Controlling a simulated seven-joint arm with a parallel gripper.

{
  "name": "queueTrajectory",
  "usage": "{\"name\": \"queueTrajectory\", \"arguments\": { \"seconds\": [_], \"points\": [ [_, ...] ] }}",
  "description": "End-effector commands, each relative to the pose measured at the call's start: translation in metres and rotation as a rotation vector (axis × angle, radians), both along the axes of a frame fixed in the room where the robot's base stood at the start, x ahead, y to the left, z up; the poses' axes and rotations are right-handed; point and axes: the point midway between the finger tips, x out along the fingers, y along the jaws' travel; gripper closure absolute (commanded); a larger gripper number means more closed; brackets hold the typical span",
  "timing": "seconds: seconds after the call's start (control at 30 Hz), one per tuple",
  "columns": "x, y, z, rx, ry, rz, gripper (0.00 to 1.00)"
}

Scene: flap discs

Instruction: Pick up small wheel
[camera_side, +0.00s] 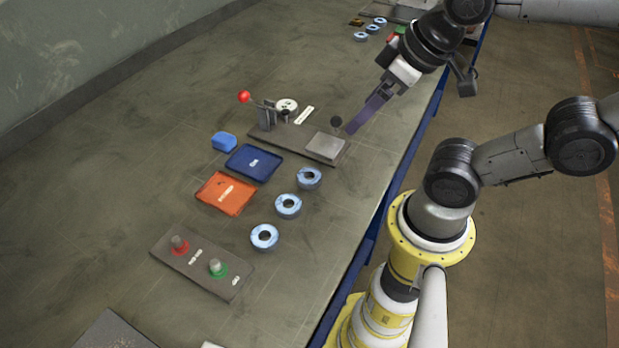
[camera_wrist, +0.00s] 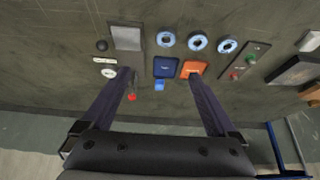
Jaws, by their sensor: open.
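Three light-blue ring-shaped wheels with dark centres lie in a row on the bench: one near the dark blue tray (camera_side: 301,184), a middle one (camera_side: 279,210), and a near one (camera_side: 256,243). They look alike in size, so I cannot tell which is the small wheel. In the wrist view they are the left wheel (camera_wrist: 159,40), middle wheel (camera_wrist: 190,44) and right wheel (camera_wrist: 220,46), beyond my fingertips. My gripper (camera_side: 353,128) is up and to the right of them, above the bench. Its two long dark fingers (camera_wrist: 163,76) are apart with nothing between them.
A dark blue tray (camera_side: 254,163) and an orange tray (camera_side: 226,194) lie left of the wheels, with a blue block (camera_side: 224,142) behind. A fixture with a grey plate (camera_side: 325,147) and a red-knobbed lever (camera_side: 244,97) stands behind. A panel (camera_side: 200,262) carries red and green buttons.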

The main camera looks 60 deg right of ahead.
Motion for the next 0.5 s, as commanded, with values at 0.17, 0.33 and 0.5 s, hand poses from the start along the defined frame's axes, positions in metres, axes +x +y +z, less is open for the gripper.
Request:
{"name": "queueTrajectory", "arguments": {
  "seconds": [0.17, 0.33, 0.5],
  "points": [
    [0.0, 0.0, 0.0, 0.0, 0.0, 0.0, 0.06],
    [0.0, 0.0, 0.0, 0.0, 0.0, 0.0, 0.0],
    [0.0, 0.0, 0.0001, -0.01, 0.0, 0.019, 0.0]
  ]
}}
